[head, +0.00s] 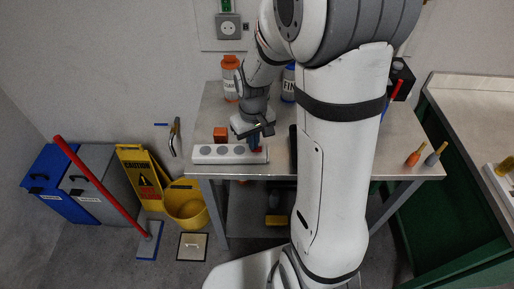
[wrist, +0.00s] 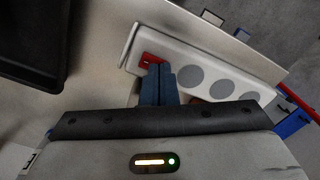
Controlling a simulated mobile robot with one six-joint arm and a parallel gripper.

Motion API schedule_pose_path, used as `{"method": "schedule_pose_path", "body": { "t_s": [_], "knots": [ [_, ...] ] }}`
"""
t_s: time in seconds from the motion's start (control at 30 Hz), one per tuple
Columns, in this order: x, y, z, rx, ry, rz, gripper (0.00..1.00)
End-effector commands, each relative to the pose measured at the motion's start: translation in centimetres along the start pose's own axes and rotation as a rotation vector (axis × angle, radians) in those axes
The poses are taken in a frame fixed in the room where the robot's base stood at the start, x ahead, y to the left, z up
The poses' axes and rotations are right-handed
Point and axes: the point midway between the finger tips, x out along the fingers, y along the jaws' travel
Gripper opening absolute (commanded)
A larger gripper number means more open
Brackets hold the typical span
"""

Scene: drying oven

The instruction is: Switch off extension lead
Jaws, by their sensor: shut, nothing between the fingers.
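The white extension lead (head: 206,159) lies along the front left edge of the metal table, with several grey round sockets in a row. It also shows in the wrist view (wrist: 250,90). In the head view my gripper (head: 255,146) is over that same right end. I cannot tell whether the fingertips touch the switch.
An orange block (head: 220,134) stands just behind the lead. An orange-capped bottle (head: 231,78) and a blue bottle (head: 288,84) stand at the back. A black object (wrist: 35,45) lies beside the gripper. A yellow bucket (head: 187,205) is on the floor at left.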

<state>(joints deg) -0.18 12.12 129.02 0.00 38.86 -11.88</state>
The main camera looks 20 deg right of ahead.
Motion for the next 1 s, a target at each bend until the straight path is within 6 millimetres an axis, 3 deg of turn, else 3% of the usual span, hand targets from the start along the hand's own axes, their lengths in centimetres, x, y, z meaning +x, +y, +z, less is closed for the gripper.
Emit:
{"method": "schedule_pose_path", "body": {
  "t_s": [0.27, 1.0],
  "knots": [
    [-0.1, 0.0, 0.0, 0.0, 0.0, 0.0, 0.0],
    [-6.0, 0.0, 0.0, 0.0, 0.001, 0.0, 0.0]
  ]
}}
